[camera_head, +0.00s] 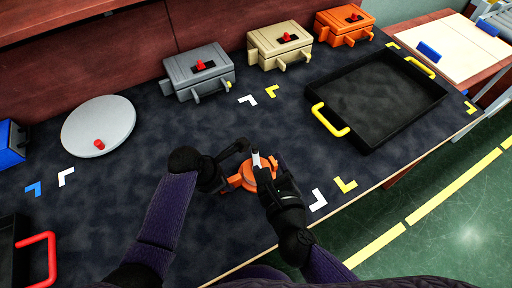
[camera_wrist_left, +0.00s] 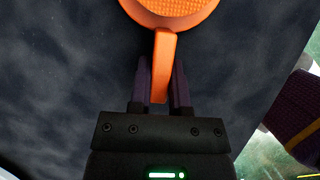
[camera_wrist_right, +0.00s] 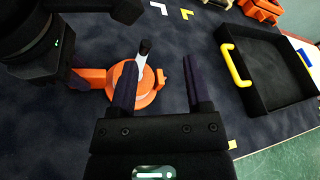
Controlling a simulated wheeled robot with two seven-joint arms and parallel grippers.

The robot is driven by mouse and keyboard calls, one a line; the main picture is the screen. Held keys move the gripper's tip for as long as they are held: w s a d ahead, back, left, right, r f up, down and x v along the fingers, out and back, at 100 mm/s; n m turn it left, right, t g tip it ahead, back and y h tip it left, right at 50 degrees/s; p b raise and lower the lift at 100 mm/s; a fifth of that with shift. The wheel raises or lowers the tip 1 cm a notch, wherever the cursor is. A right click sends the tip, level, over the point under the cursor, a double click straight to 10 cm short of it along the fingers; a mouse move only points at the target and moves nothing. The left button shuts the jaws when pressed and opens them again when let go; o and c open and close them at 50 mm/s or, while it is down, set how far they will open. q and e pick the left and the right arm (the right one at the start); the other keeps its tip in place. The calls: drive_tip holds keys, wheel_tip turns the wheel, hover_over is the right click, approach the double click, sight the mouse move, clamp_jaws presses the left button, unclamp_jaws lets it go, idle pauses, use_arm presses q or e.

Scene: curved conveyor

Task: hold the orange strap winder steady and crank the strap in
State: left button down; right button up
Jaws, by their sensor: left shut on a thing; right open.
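The orange strap winder (camera_head: 236,181) sits on the dark mat at the front middle, a round body with a straight handle. My left gripper (camera_wrist_left: 160,78) is shut on that orange handle (camera_wrist_left: 164,50), with one finger on each side. The winder's pale crank with a dark knob (camera_wrist_right: 144,48) stands up from the body. My right gripper (camera_wrist_right: 160,64) is open above the winder; the crank shows beside its left finger in the right wrist view. I cannot tell whether they touch. The strap cannot be made out.
A black tray with yellow handles (camera_head: 330,120) lies to the right. A grey disc with a red knob (camera_head: 98,126) is at the left. Grey (camera_head: 199,72), tan (camera_head: 280,45) and orange (camera_head: 344,24) boxes line the back. A red-handled black tray (camera_head: 50,258) is at front left.

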sight(256, 150)
drive_tip(key=w+f+m, duration=0.1)
drive_tip(key=w+f, duration=0.1)
drive_tip(key=w, duration=0.1)
drive_tip(key=w+a+f+m+g, duration=0.1)
drive_tip(key=w+f+m, duration=0.1)
drive_tip(key=w+a+f+m, duration=0.1)
drive_tip(key=w+f+m, duration=0.1)
drive_tip(key=w, duration=0.1)
drive_tip(key=shift+w+a+f+g, duration=0.2)
drive_tip(key=shift+w+f+g, duration=0.15)
drive_tip(key=shift+f+g, duration=0.05)
clamp_jaws()
